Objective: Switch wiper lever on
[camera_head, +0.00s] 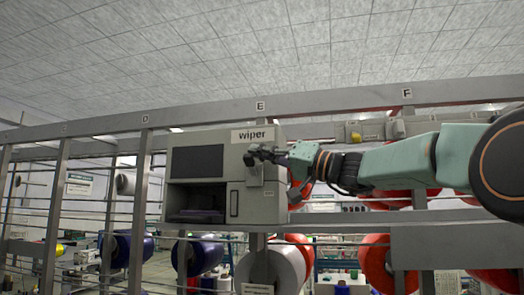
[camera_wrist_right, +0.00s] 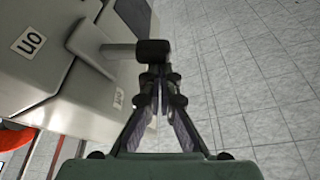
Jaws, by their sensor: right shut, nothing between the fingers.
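The grey wiper box (camera_head: 205,140), marked "wiper", is mounted on the rail frame under letter E. Its lever (camera_wrist_right: 118,50) shows in the right wrist view as a grey stem with a dark block-shaped knob at its end. A label reading "on" upside down (camera_wrist_right: 28,40) is on the box near the lever's base. My left gripper is not in view.
A dark panel (camera_head: 198,161) and an open recess are on the box front. A grey rail (camera_head: 330,100) runs above. Blue, white and red bobbins (camera_head: 375,262) hang below and behind. The tiled floor (camera_wrist_right: 260,70) beside the gripper is clear in the wrist view.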

